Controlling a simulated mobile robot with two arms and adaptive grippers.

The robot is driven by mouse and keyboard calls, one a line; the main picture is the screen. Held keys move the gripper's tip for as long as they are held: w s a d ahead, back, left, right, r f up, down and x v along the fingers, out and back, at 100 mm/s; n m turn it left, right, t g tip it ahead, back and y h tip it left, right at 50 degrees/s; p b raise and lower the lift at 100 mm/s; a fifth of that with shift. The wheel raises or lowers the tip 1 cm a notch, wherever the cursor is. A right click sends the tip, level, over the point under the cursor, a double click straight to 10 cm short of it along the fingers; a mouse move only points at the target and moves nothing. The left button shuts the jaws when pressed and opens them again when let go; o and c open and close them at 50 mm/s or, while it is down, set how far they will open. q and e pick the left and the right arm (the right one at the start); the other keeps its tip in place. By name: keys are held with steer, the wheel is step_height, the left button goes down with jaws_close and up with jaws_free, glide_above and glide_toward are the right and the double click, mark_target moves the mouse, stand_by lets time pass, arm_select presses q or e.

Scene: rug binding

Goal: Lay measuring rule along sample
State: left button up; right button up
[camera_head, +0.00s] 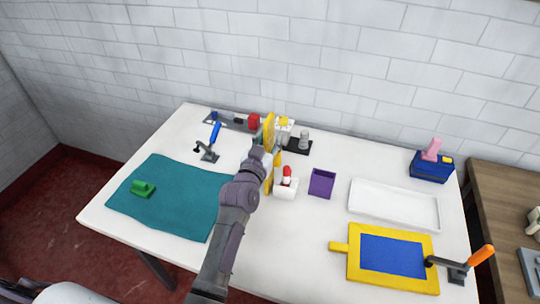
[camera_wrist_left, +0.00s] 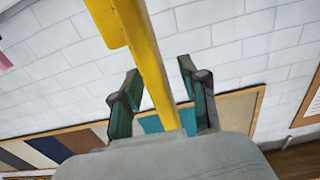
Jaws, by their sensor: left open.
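A yellow bar, which looks like the measuring rule (camera_head: 268,132), stands upright near the middle of the table in the head view. My left gripper (camera_head: 273,145) is at this bar, and my arm hides part of it. In the left wrist view the yellow bar (camera_wrist_left: 148,62) runs between the two spread fingers of my left gripper (camera_wrist_left: 160,72). I cannot tell whether either finger touches it. A teal cloth (camera_head: 190,210), possibly the sample, lies flat at the table's left, with a green block (camera_head: 143,188) on it. My right gripper is not in view.
A blue-handled clamp (camera_head: 214,134) stands behind the cloth. A purple box (camera_head: 321,183), white tray (camera_head: 395,205), yellow frame with a blue panel (camera_head: 353,272) and orange-handled clamp (camera_head: 480,256) are at right. A white holder (camera_head: 286,188) stands close beside my gripper.

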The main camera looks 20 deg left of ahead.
arm_select(q)
steer(key=shift+w, duration=1.2)
steer(key=shift+s, duration=0.1)
jaws_close()
